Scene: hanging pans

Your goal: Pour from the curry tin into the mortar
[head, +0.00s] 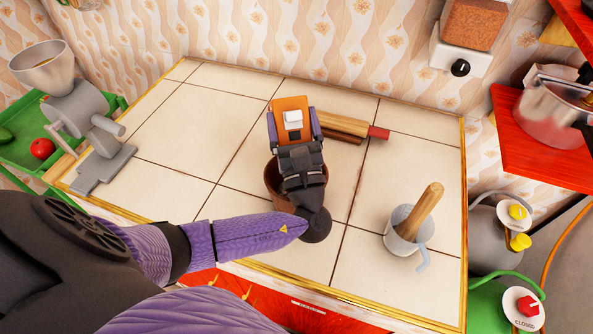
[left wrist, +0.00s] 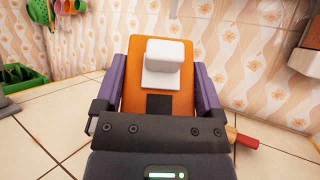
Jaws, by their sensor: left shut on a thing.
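My left gripper (head: 292,124) is shut on the orange curry tin (head: 292,103), with one purple finger on each side of it. The tin has a white raised part and a dark patch facing the head camera. It also fills the middle of the left wrist view (left wrist: 130,75). A brown round vessel (head: 275,187), seemingly the mortar, stands on the tiled top below the gripper. The gripper and wrist hide most of it, including its inside. The tin shows beyond the vessel in the head view; its height cannot be told. My right gripper is not in view.
A rolling pin (head: 345,125) with a red handle end lies behind the gripper. A grey cup (head: 402,232) holding a wooden stick (head: 428,205) stands at the right. A grey grinder (head: 85,115) stands at the left. Tiles (head: 195,125) between grinder and gripper are bare.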

